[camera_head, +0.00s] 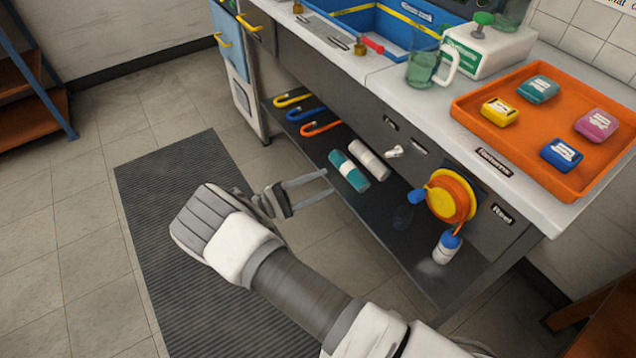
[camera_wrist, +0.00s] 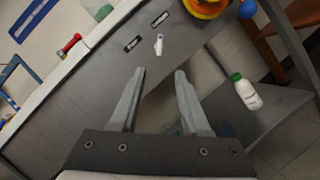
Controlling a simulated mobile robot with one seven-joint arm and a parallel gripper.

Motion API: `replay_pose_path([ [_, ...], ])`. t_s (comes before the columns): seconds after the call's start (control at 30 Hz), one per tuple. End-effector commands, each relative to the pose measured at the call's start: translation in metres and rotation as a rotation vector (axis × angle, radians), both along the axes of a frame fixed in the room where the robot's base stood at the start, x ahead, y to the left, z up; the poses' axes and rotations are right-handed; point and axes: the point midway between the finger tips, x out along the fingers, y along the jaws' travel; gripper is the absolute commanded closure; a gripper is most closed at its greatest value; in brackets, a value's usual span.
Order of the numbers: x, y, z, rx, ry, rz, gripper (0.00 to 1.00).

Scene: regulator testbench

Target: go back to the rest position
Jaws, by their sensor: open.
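My gripper (camera_head: 308,186) is open and empty. In the head view it is held out in front of the testbench (camera_head: 412,158), above the dark floor mat, with its two fingers pointing right toward the bench's lower shelf. In the wrist view the two fingers of my gripper (camera_wrist: 160,90) stand apart with nothing between them. The bench's grey front panel, with a small white valve handle (camera_wrist: 159,44), lies beyond the fingertips.
An orange tray (camera_head: 478,128) with several colored blocks is on the counter, near a green mug (camera_head: 422,68). The lower shelf (camera_head: 395,215) holds rolls and a white bottle (camera_head: 447,248). A yellow-orange reel (camera_head: 450,196) sticks out from the panel. Floor at left is clear.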

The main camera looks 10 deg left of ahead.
Motion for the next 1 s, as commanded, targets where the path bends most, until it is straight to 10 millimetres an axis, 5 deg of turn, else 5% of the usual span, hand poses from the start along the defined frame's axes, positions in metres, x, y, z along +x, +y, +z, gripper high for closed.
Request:
replay_pose_path([
  [0.67, 0.0, 0.0, 0.003, 0.015, 0.005, -0.015, 0.54],
  [1.0, 0.016, -0.055, 0.053, 0.266, 0.09, -0.229, 0.54],
])
